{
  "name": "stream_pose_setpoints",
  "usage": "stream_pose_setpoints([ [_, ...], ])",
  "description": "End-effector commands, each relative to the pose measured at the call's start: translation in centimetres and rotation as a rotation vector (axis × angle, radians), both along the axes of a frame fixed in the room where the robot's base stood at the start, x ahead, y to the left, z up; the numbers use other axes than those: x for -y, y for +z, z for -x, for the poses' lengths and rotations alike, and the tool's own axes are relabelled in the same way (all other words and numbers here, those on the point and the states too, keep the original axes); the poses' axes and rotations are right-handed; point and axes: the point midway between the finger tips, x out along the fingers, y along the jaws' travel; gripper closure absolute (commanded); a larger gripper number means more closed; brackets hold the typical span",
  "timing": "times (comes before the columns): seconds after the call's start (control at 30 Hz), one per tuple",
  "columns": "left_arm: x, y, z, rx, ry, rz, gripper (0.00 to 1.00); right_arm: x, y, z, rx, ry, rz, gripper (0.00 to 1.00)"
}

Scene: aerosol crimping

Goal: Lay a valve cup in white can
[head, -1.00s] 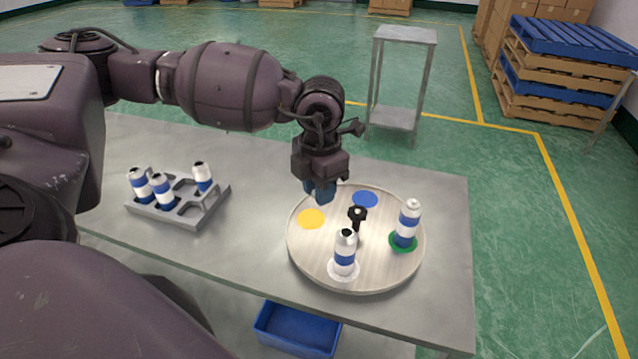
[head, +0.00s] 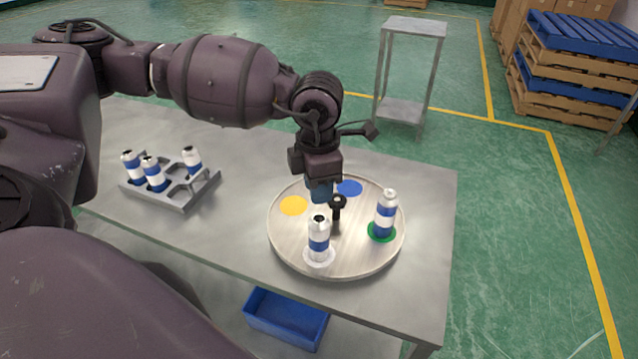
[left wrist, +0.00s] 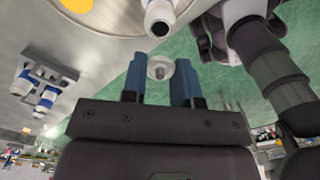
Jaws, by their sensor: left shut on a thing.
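The white can (head: 318,240), white with a blue band, stands upright on the white disc (head: 320,258) at the front of the round turntable. Its open top also shows in the left wrist view (left wrist: 158,20). My left gripper (head: 321,192) is above the turntable, just behind the white can in the picture and apart from it. In the left wrist view its blue fingers are shut on a small pale valve cup (left wrist: 160,67), held at the fingertips. In the head view the cup is hidden. My right gripper is not in view.
The turntable (head: 290,235) also bears a second can (head: 385,213) on a green disc, bare yellow (head: 293,206) and blue (head: 350,188) discs, and a black upright piece (head: 337,207) in the middle. A grey rack (head: 190,202) with several cans stands left. A blue bin (head: 285,318) is below.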

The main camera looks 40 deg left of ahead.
Motion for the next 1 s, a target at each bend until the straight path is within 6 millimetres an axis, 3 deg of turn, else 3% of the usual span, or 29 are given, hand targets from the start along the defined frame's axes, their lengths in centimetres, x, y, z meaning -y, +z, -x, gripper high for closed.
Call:
stream_pose_setpoints([
  [0.73, 0.0, -5.2, 0.0, -0.002, 0.002, 0.001, 0.94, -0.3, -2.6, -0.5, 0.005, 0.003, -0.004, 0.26],
  [1.0, 0.0, -5.8, 0.0, 0.000, 0.002, 0.000, 0.94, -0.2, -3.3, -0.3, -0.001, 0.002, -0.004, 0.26],
])
